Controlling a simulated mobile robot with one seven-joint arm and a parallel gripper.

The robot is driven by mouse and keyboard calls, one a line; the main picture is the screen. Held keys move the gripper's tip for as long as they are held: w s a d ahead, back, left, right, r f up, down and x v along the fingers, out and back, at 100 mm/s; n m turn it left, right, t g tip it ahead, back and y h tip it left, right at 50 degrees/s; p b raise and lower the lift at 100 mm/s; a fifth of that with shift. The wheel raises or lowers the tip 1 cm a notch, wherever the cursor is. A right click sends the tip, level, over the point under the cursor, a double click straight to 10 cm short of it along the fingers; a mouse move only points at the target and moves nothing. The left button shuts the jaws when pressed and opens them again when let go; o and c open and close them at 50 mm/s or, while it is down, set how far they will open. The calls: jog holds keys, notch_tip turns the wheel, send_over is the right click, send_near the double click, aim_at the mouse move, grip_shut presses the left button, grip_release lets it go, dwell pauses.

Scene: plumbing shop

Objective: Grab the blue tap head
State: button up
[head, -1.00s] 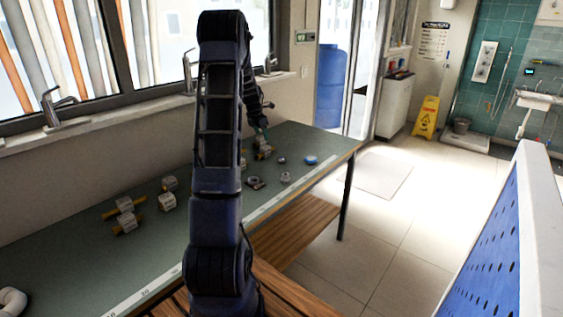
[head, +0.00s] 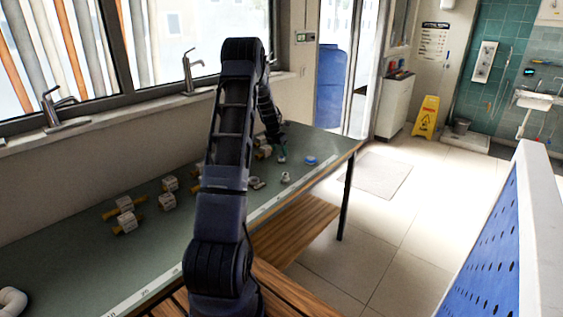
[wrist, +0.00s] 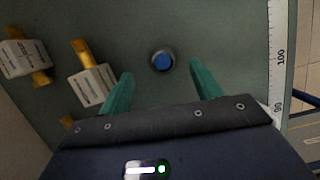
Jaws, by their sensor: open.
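The blue tap head (wrist: 162,61) is a small round knob with a blue top and a greyish rim, standing on the green bench top. In the wrist view it lies between and slightly beyond the tips of my two green fingers, with clear gaps on both sides. My gripper (wrist: 161,73) is open and empty, pointing down at the bench. In the head view my gripper (head: 282,157) is low over the bench's far part and appears to hide the tap head.
Brass fittings with white labels (wrist: 92,85) lie left of my gripper in the wrist view. A light blue disc (head: 310,160) and a small pale fitting (head: 286,177) lie nearby on the bench (head: 150,240). A ruler strip (wrist: 277,50) runs along its front edge.

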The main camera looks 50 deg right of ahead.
aim_at(281, 157)
jog(key=x, duration=0.4)
jog(key=shift+s+a+f, duration=0.1)
jog(key=shift+s+f, duration=0.05)
jog(key=shift+f, duration=0.3)
jog(key=c, duration=1.1)
